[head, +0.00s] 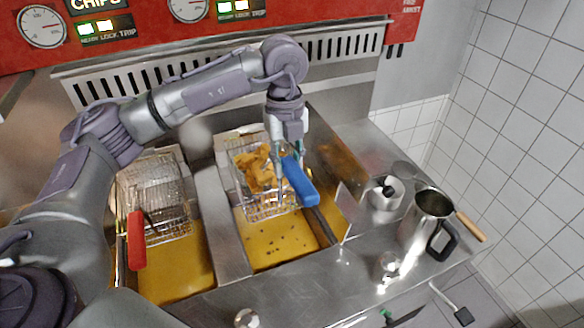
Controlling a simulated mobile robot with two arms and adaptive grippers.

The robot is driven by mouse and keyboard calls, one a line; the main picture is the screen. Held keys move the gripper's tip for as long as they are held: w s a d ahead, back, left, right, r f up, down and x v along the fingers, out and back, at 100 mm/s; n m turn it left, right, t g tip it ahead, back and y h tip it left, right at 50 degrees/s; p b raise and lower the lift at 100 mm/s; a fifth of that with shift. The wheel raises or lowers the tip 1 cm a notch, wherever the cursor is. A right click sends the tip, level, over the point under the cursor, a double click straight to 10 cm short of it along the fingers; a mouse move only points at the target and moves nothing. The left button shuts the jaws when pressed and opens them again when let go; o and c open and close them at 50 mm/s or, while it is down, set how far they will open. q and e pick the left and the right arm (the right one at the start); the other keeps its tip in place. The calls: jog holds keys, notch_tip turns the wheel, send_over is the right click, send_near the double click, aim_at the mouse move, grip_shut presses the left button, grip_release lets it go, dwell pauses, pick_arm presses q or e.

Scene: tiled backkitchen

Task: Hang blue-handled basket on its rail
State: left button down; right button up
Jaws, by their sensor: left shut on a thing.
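The blue-handled basket is a wire basket (270,208) with golden fried pieces (257,168) in it. Its blue handle (301,183) points toward the front right. It is over the right oil vat (275,247); I cannot tell how far its base is above the oil. My left gripper (284,152) reaches down from above and is shut on the basket near the handle's root; the fingertips are partly hidden. My right gripper is not in view.
A red-handled basket (155,195) is over the left oil vat (178,268). A slotted steel back panel (335,48) stands behind. A metal jug (428,220) and a lidded pot (384,193) stand on the right counter. A tiled wall (525,110) bounds the right.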

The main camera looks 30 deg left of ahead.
pick_arm(q)
jog(key=shift+w+a, duration=0.35)
jog(key=shift+a, duration=0.05)
jog(key=shift+w+a+r, duration=0.1)
jog(key=shift+w+a, duration=0.15)
jog(key=shift+a, duration=0.05)
jog(key=shift+w+a, duration=1.3)
jog(key=shift+a, duration=0.15)
jog(key=shift+w+a, duration=0.75)
jog(key=shift+a, duration=0.05)
jog(key=shift+f, duration=0.3)
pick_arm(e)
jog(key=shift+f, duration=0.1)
